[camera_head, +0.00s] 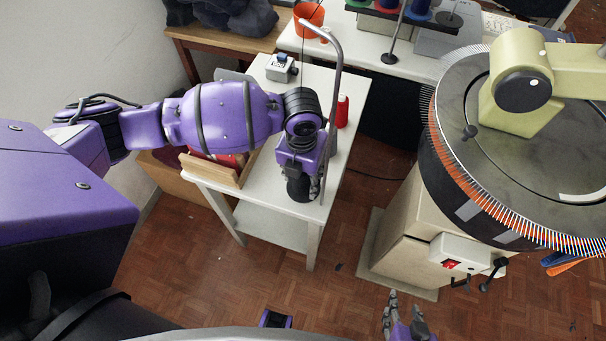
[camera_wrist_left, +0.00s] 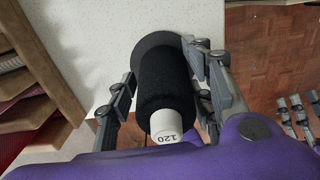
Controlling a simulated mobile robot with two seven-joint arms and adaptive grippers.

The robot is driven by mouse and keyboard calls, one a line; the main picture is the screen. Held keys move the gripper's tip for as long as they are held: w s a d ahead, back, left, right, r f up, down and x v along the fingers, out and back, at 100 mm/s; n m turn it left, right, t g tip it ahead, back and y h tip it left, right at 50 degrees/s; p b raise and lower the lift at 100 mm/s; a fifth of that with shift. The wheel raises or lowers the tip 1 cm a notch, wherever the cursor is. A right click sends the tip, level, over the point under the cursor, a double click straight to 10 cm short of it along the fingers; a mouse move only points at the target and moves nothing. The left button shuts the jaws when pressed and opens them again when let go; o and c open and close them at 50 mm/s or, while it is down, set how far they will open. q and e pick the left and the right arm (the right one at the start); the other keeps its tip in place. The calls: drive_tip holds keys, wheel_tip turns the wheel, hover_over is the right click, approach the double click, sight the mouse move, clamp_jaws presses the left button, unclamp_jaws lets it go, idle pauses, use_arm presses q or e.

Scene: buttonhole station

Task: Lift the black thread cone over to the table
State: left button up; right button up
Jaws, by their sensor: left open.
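The black thread cone (camera_wrist_left: 162,82) is in the left wrist view, with its white tip marked 120 toward my palm and its wider base toward the white side table (camera_head: 262,187). In the head view its dark shape (camera_head: 297,189) is partly hidden under my wrist, near the table's front right edge. My left gripper (camera_wrist_left: 161,90) is open, with fingers on both sides of the cone; I cannot tell whether they touch it. Whether the base rests on the table is unclear. My right gripper (camera_head: 404,316) is open and empty, low over the floor.
A curved metal thread stand (camera_head: 337,90) rises beside my left gripper. A red spool (camera_head: 343,111), a small grey device (camera_head: 281,68) and a wooden rack (camera_head: 215,170) are on the side table. A large round machine (camera_head: 520,150) stands at right. A white table (camera_head: 350,52) with spools is behind.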

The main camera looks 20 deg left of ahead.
use_arm(q)
drive_tip(key=shift+f, duration=0.45)
drive_tip(key=shift+c, duration=0.5)
drive_tip(key=c, duration=0.8)
drive_tip(key=shift+r, duration=0.1)
